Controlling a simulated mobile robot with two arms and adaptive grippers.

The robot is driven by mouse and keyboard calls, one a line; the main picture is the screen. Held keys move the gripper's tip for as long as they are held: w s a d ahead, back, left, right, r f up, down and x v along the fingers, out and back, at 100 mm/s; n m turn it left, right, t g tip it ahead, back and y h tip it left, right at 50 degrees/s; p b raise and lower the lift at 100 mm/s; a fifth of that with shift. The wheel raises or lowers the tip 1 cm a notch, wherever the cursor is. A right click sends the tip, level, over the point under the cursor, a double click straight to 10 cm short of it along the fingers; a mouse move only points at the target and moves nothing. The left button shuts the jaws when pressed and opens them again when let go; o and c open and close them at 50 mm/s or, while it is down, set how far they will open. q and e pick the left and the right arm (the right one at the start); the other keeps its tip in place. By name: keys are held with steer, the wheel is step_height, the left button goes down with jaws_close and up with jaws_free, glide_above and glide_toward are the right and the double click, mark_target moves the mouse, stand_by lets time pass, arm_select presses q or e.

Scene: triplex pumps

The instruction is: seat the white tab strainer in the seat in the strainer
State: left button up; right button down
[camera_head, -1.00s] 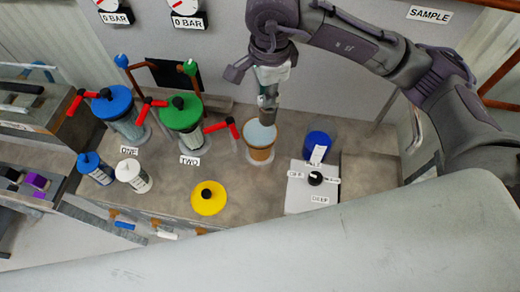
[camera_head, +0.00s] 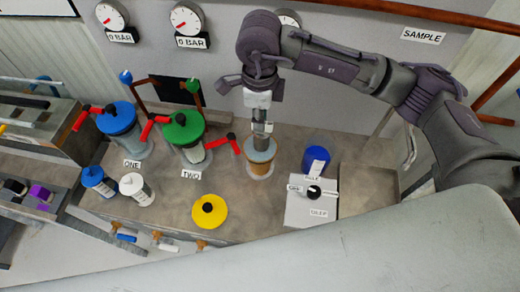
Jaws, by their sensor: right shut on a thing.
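The open strainer (camera_head: 259,168) is a clear housing with a brown lower part, right of the green-lidded housing. My right gripper (camera_head: 263,128) points down right over its mouth. It is shut on a small grey-white piece, which I take to be the white tab strainer (camera_head: 261,142). The lower end of this piece is at or just inside the mouth; its tab cannot be made out, and the seat inside is hidden. My left gripper is not in view.
A blue-lidded housing (camera_head: 115,122) and a green-lidded housing (camera_head: 185,130), with red handles, stand to the left. A yellow lid (camera_head: 209,211) lies in front. A blue container (camera_head: 316,155) and white control box (camera_head: 311,207) stand right. Blue and white bottles (camera_head: 137,189) stand at left.

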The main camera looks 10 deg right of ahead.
mark_target(259, 139)
step_height(259, 139, down, 12)
steer(key=shift+f+p, duration=0.1)
steer(key=shift+p, duration=1.15)
steer(key=shift+f, duration=0.25)
steer(key=c, duration=1.1)
jaws_free()
steer(key=shift+c, duration=0.2)
steer(key=shift+f, duration=0.1)
step_height(259, 139, up, 5)
steer(key=b, duration=0.3)
steer(key=shift+s+a+f+b, duration=0.1)
steer(key=shift+b, duration=0.25)
step_height(259, 139, up, 9)
steer(key=shift+f+b, duration=0.1)
steer(key=shift+b, duration=0.4)
steer(key=shift+s, duration=0.1)
